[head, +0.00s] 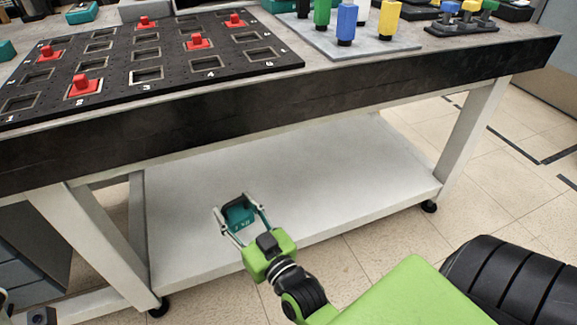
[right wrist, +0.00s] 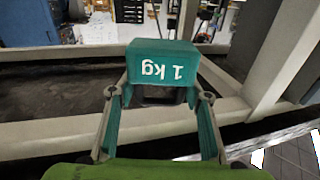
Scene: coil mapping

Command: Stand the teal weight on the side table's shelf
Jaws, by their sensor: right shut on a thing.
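The teal weight (head: 239,217) is between the fingers of my right gripper (head: 241,218). The right wrist view shows the weight (right wrist: 162,66) close up, with "1 kg" upside down on its face. The fingers grip it from both sides. In the head view, weight and gripper appear against the white lower shelf (head: 330,180) of the side table, near its front edge. I cannot tell whether the weight touches the shelf. A small dark part at the bottom left corner may be my left gripper; too little of it shows to read its fingers.
The table's dark front edge (head: 300,105) overhangs the shelf. White legs (head: 475,135) stand at its sides. The shelf looks bare. On top are a black board (head: 120,75) with red pieces and a grey plate (head: 385,47) with coloured pieces. Tiled floor shows at right.

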